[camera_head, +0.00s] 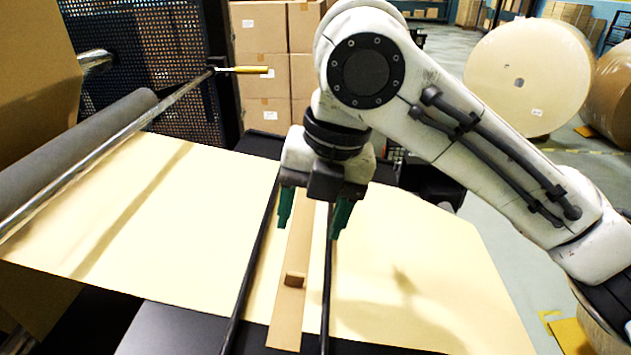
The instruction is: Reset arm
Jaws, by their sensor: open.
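My gripper (313,222) hangs from my white arm near the middle of the view, with its two green fingers apart and pointing down. It is open and nothing shows between the fingers. It is above a sheet of kraft paper (130,210) that stretches across a dark table. Below and in front of the gripper, a long light-brown strip (288,325) with a small brown block (294,280) on it lies between two dark rails (326,290). The far part of the strip is partly hidden by my gripper.
A grey roller (75,150) and a shiny bar (125,133) stand at the left. Stacked cartons (262,80) and large paper rolls (525,75) are behind.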

